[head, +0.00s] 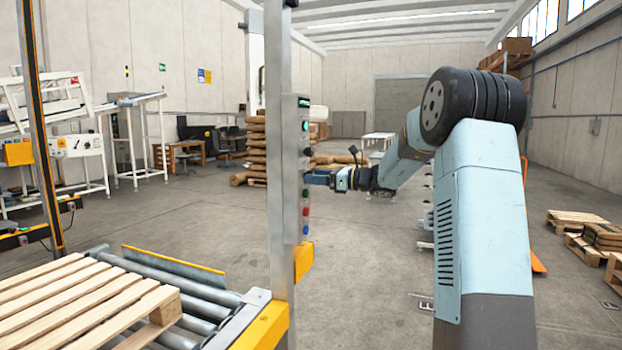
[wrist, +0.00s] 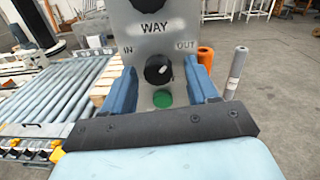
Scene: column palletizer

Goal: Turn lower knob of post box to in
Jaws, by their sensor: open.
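The post box (head: 291,170) is a narrow grey panel on the upright post, with lights, knobs and buttons. In the wrist view its face carries the words WAY, IN on the left and OUT on the right. The lower knob (wrist: 158,70) is black and round, below WAY; its pale mark sits on its right side, towards OUT. My gripper (wrist: 163,78) is open, with one blue finger on each side of this knob; I cannot tell whether they touch it. In the head view my gripper (head: 319,178) is at the box and hides the lower knob.
An upper black knob (head: 308,152) is just above. A green button (wrist: 162,99) lies below the lower knob, with red (head: 306,211) and blue (head: 306,230) buttons further down. A roller conveyor (head: 190,285) with a wooden pallet (head: 80,300) stands at left.

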